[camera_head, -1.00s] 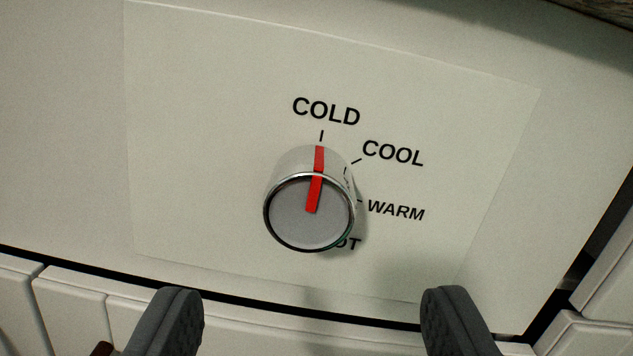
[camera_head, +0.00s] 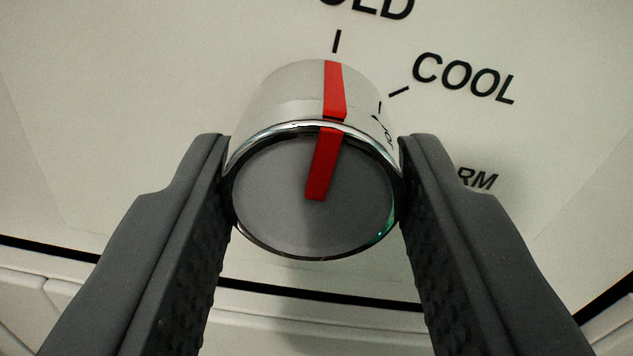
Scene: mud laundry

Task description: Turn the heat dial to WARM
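The heat dial (camera_head: 285,195) is a round grey knob with a chrome rim and a red pointer stripe. The red stripe (camera_head: 322,165) points up at the COLD mark. The COLD label is cut off at the top edge. The COOL label (camera_head: 464,78) shows in full at upper right. The WARM label (camera_head: 478,179) is partly hidden behind my right finger, and the HOT label is not visible. My gripper (camera_head: 314,165) has one dark finger on each side of the dial. Both fingers are at or very near the rim; I cannot tell for certain whether they press on it.
The pale label panel (camera_head: 130,120) around the dial is flat and clear. Below it runs a dark gap (camera_head: 300,293), with white panels underneath.

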